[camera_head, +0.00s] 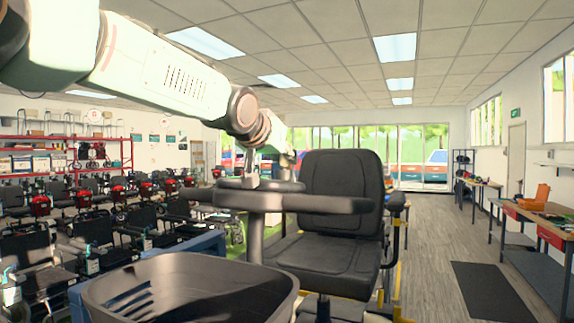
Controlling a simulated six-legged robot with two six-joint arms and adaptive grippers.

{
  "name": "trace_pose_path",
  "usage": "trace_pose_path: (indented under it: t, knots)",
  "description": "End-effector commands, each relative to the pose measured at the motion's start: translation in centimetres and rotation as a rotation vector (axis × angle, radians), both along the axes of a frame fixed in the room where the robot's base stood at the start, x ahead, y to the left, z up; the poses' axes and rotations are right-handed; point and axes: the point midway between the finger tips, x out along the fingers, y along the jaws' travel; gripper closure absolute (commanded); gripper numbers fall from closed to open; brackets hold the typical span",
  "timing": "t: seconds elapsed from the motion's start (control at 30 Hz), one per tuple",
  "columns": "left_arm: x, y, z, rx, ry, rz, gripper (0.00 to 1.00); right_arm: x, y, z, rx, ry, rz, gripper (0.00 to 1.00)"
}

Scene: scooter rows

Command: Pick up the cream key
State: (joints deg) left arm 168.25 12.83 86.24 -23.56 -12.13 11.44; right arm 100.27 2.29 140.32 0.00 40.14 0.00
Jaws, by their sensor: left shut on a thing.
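My left arm reaches in from the upper left, and its left gripper (252,170) points down at the top of the scooter's dark tiller (262,187). The gripper is shut on a small pale piece (252,182) at its fingertips, which fits the cream key. The piece is too small to make out its shape, and I cannot tell whether it still touches the tiller. My right gripper is not in view.
The scooter has a dark front basket (190,287), handlebars and a black seat (342,200). Rows of scooters (110,215) stand at left. A workbench (545,225) with tools runs along the right wall. The floor around the dark mat (490,290) is clear.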

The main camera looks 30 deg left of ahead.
Motion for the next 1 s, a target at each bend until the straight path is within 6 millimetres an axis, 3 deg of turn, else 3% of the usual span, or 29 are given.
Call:
trace_pose_path:
  t: [1.0]
  knots:
    - [0.2, -0.09, 0.81, 0.0, 0.0, 0.0, 1.0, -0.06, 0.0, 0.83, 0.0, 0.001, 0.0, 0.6]
